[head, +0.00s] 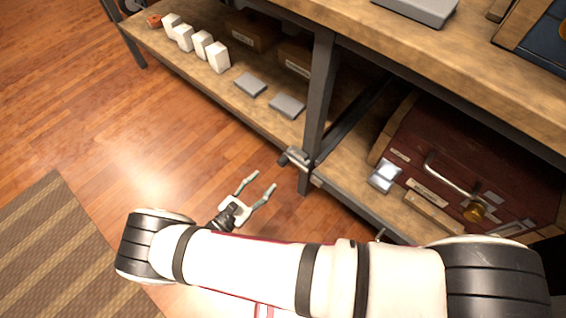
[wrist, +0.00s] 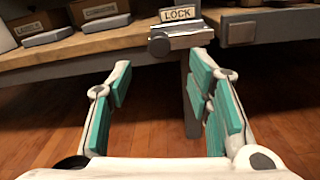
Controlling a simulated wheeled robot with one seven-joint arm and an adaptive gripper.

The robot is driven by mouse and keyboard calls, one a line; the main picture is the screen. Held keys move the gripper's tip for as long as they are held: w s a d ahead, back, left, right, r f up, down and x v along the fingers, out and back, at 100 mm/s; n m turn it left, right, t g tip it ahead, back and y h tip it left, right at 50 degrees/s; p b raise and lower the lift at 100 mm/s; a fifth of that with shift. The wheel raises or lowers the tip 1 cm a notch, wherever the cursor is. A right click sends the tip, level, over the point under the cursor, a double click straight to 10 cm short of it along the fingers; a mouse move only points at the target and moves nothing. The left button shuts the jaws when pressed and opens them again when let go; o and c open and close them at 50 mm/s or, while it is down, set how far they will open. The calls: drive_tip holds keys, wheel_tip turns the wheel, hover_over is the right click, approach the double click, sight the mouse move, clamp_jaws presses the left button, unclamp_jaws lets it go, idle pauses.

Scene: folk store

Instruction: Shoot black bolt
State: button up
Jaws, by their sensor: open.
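A grey metal bolt (head: 299,157) with a dark knob (head: 284,159) is fixed at the shelf's front edge, by the upright post. In the wrist view the bolt (wrist: 185,38) lies straight ahead beyond my fingers, its dark knob (wrist: 159,44) at its left end. A small sign (wrist: 179,14) reading "LOCK" stands just above it. My gripper (head: 264,181) is open and empty, in front of the shelf and short of the bolt, not touching it. Both fingers also show in the wrist view (wrist: 160,68), apart on either side.
The lower shelf (head: 190,78) holds white boxes (head: 201,45) and flat grey pieces (head: 287,104) on the left. A dark red case (head: 470,150) stands in the right bay. The metal post (head: 318,95) is an obstacle by the bolt. Wooden floor (head: 110,130) is clear at left.

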sight(280, 165)
drive_tip(key=b+x, duration=0.2)
drive_tip(key=x, duration=0.8)
drive_tip(key=shift+w, duration=0.1)
clamp_jaws()
